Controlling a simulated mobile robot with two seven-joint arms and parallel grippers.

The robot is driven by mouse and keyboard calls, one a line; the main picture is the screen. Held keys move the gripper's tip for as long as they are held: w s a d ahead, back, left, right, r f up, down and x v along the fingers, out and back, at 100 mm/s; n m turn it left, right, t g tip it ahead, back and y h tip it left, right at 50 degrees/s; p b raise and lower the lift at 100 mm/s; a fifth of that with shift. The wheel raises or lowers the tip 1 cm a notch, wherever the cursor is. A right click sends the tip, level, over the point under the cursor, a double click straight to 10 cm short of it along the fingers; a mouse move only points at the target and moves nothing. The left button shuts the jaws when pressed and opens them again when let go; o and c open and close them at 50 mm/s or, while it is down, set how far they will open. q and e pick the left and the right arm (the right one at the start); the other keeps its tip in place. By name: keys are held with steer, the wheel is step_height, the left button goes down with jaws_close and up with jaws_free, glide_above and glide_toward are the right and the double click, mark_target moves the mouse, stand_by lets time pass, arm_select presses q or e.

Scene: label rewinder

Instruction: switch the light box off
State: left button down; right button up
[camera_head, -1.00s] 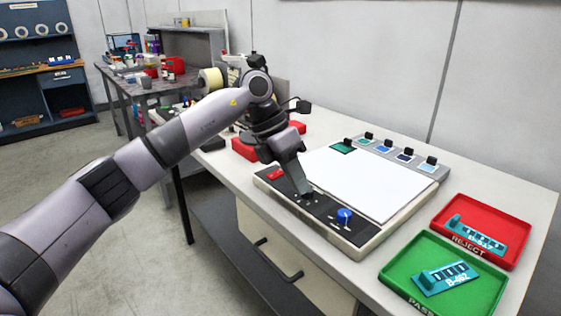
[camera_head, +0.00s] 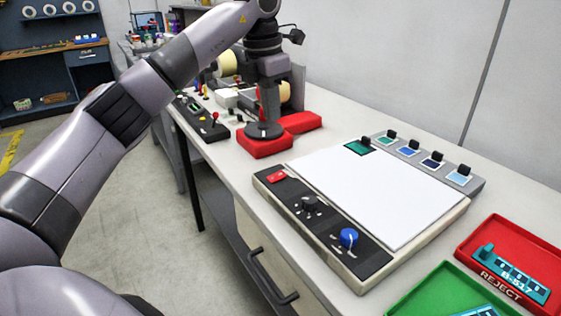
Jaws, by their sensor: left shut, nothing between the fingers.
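The light box (camera_head: 375,190) lies on the bench, a cream case with a plain white top panel; I cannot tell whether it is lit. A black strip along its near left edge carries a red rocker switch (camera_head: 277,176), a black knob (camera_head: 309,205) and a blue knob (camera_head: 348,238). Which way the rocker is tipped is too small to tell. My left gripper (camera_head: 268,122) is shut and empty, pointing down beyond the rocker, over or in front of the black disc on a red block (camera_head: 264,147). It is apart from the light box. My right gripper is not in view.
A grey rack with several small coloured plates (camera_head: 408,150) stands behind the panel. A red REJECT tray (camera_head: 470,250) and a green tray (camera_head: 420,296) are at the right. A black control box (camera_head: 203,120) and the rewinder's rolls stand at the back left.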

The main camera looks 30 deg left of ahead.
mark_target(281, 174)
arm_select(q)
steer(key=f, duration=0.4)
steer(key=w+f, duration=0.1)
steer(key=f, duration=0.9)
steer(key=shift+w+d+p, duration=0.3)
steer(key=shift+d, duration=0.05)
